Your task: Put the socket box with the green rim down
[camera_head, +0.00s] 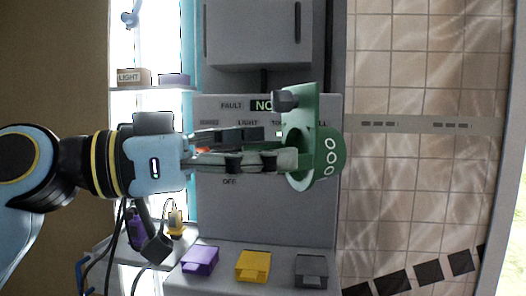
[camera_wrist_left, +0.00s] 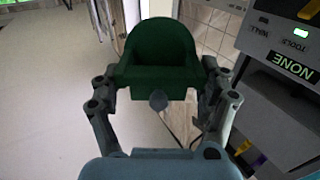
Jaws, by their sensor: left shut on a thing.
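The green socket box (camera_head: 326,157) is a rounded green piece with three white rings on its side and a flat green plate with a dark grey knob beside it. My left gripper (camera_head: 275,150) is shut on it and holds it in front of the grey panel. In the left wrist view the green box (camera_wrist_left: 160,45) sits between the two fingers of the left gripper (camera_wrist_left: 162,95). I cannot tell whether anything touches the box from below. My right gripper is in neither view.
The grey panel (camera_head: 215,215) carries labels such as FAULT, LIGHT and OFF. Purple (camera_head: 200,260), yellow (camera_head: 253,266) and grey (camera_head: 311,271) blocks line the lower ledge. A shelf box marked LIGHT (camera_head: 133,77) stands at upper left. The tiled surface (camera_head: 420,190) at right is clear.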

